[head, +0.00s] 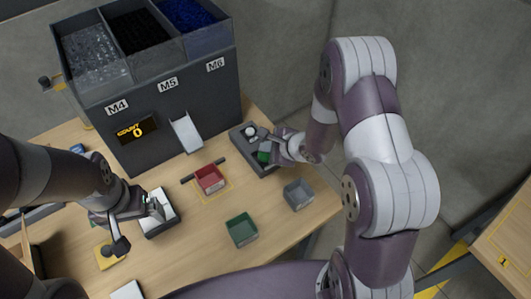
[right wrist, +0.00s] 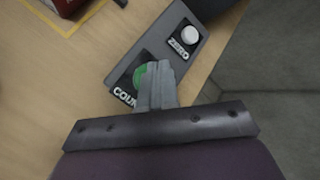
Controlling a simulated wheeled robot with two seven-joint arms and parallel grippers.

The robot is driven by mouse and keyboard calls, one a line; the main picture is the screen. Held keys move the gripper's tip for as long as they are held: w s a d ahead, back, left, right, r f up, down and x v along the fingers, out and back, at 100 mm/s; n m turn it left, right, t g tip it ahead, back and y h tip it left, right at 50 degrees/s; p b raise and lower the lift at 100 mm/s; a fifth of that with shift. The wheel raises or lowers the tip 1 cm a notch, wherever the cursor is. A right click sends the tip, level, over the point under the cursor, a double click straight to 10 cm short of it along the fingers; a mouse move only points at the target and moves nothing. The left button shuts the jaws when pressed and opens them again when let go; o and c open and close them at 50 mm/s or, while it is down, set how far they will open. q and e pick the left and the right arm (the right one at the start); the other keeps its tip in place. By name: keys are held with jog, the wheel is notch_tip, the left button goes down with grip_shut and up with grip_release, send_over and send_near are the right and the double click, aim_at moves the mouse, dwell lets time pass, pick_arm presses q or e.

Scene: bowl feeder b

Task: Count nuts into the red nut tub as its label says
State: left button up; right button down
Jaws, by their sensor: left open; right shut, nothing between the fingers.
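The red nut tub (head: 210,180) stands on the table below the feeder's chute (head: 186,131), inside a yellow outline; I see no nuts in it and cannot read a label. The feeder (head: 180,105) has bins marked M4, M5 and M6, and its display (head: 137,130) reads COUNT 0. A grey button box (head: 243,134) has a white ZERO button (right wrist: 189,36) and a green COUNT button (right wrist: 139,74). My right gripper (right wrist: 155,66) is shut and empty, its tips over the green button; contact is unclear. My left gripper (head: 153,207) is open by a white-rimmed tray (head: 172,221).
A green tub (head: 241,230) and a grey tub (head: 298,195) stand on the table right of and in front of the red tub. A yellow-marked item (head: 108,256) lies at the left front. Bare table lies between the tubs.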

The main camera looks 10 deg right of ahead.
aim_at(268, 156)
jog(key=shift+f, duration=0.15)
jog(key=shift+f, duration=0.25)
jog(key=shift+f, duration=0.45)
dwell(0.5)
jog(key=shift+r, duration=0.1)
jog(key=shift+r+p, duration=0.8)
jog(key=shift+p, duration=0.5)
notch_tip(268, 156, up, 5)
jog(key=p, duration=0.6)
jog(key=shift+r, duration=0.1)
